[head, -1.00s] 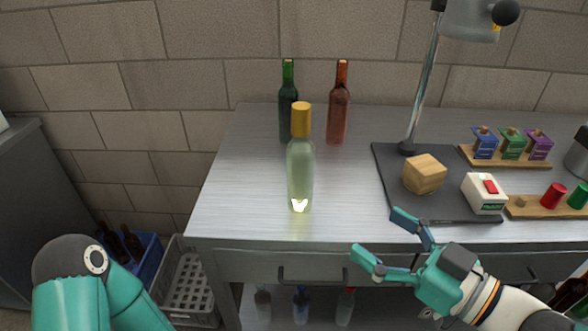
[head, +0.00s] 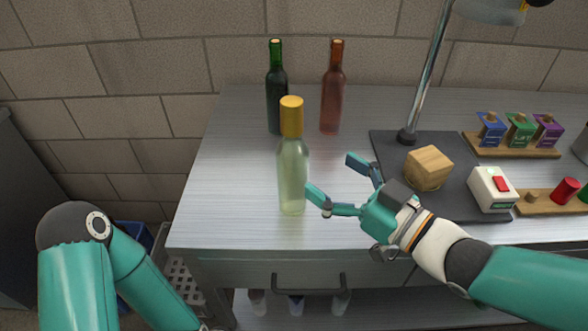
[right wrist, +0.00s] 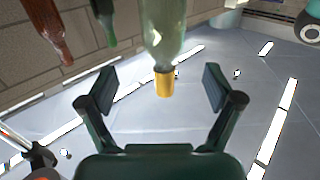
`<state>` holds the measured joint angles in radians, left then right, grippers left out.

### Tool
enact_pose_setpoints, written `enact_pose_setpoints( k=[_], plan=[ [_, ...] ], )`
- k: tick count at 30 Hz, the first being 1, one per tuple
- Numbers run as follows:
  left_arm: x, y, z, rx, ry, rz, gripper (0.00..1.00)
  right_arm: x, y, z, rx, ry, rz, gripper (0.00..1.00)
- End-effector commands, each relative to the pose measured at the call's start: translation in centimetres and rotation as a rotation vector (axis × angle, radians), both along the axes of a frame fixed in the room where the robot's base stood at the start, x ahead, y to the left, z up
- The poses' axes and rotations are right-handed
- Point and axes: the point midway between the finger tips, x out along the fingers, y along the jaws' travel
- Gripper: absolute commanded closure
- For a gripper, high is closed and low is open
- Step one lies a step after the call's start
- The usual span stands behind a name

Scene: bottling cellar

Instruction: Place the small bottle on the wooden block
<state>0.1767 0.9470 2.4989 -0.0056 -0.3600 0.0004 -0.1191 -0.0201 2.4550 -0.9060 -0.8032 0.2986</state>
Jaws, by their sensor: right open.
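The small bottle (head: 292,172) is pale green and clear with a gold cap, and stands upright near the front of the metal table. The wooden block (head: 428,168) is a light cube on a dark mat to the right. My right gripper (head: 335,178) is open and empty, just right of the bottle with its fingers toward it. In the right wrist view the bottle (right wrist: 163,28) appears upside down, ahead of and between the two spread fingers (right wrist: 157,89). My left arm shows at the lower left, but its gripper is out of view.
A dark green bottle (head: 277,92) and a red-brown bottle (head: 332,95) stand behind. The dark mat (head: 392,150) also carries a lamp stand (head: 424,90) and a white box with a red switch (head: 493,188). The table's left part (head: 225,190) is clear.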

Motion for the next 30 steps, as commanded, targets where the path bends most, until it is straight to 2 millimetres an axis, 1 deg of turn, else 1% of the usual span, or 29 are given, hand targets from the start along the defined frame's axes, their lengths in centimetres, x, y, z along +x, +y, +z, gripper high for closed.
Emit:
enact_pose_setpoints(
  k=[1, 3, 6, 13, 21, 24, 30],
  plan=[
    [0.0, 0.0, -0.1, 0.0, 0.0, 0.0, 0.6, 0.7, 1.0, -0.1, 0.0, 0.003, 0.008, 0.1],
    [0.0, 0.0, 0.0, 0.0, 0.0, 0.0, 0.6, 1.6, 1.8, 0.0, 0.0, 0.001, 0.007, 0.1],
    [0.0, 0.0, 0.0, 0.0, 0.0, 0.0, 0.6, 2.4, 2.6, 0.0, -0.001, 0.001, 0.006, 0.1],
    [0.0, 0.0, 0.1, 0.0, -0.001, 0.0, 0.6, 3.2, 3.5, 0.0, -0.001, 0.001, 0.006, 0.1],
    [0.0, 0.0, 0.6, 0.0, -0.001, 0.0, 0.6, 5.7, 6.3, -0.2, -0.001, 0.001, 0.007, 0.1],
    [0.0, 0.0, 0.6, 0.0, -0.001, 0.0, 0.6, 6.2, 6.7, -0.2, 0.0, 0.0, 0.005, 0.1],
    [0.0, 0.0, 0.6, 0.0, -0.001, 0.0, 0.6, 6.3, 6.8, -0.2, 0.0, 0.0, 0.005, 0.1]
  ],
)
